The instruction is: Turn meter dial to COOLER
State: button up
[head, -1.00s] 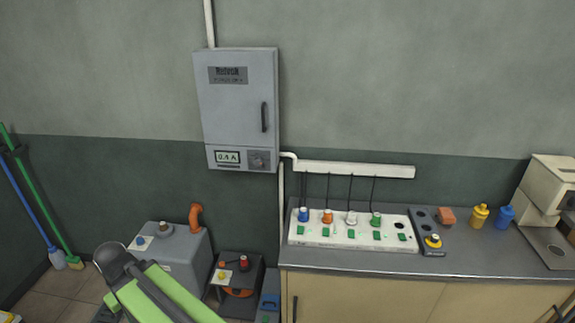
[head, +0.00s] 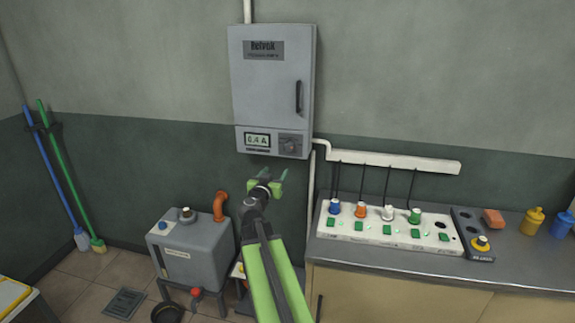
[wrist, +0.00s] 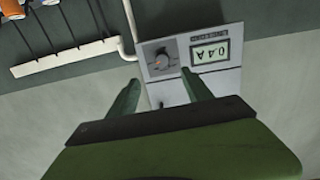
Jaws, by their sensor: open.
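The meter dial (head: 290,144) is a dark round knob at the lower right of the grey wall cabinet (head: 270,75), beside a display (head: 257,140) reading 0.4 A. The dial's lettering is too small to read. My gripper (head: 266,182) is open and empty, below the cabinet and apart from the dial. In the wrist view its fingers (wrist: 163,90) point toward the dial panel.
A white power strip (head: 385,223) with several coloured plugs stands on the counter (head: 440,275) at right. A white cable duct (head: 390,157) and pipe run along the wall. A grey tank (head: 190,250) stands on the floor at left.

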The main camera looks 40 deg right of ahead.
jog(key=d, duration=0.1)
send_near(289, 148)
jog(key=shift+t, duration=0.4)
jog(key=x, duration=0.8)
jog(key=shift+d+f, duration=0.3)
jog(key=shift+d, duration=0.1)
grip_shut()
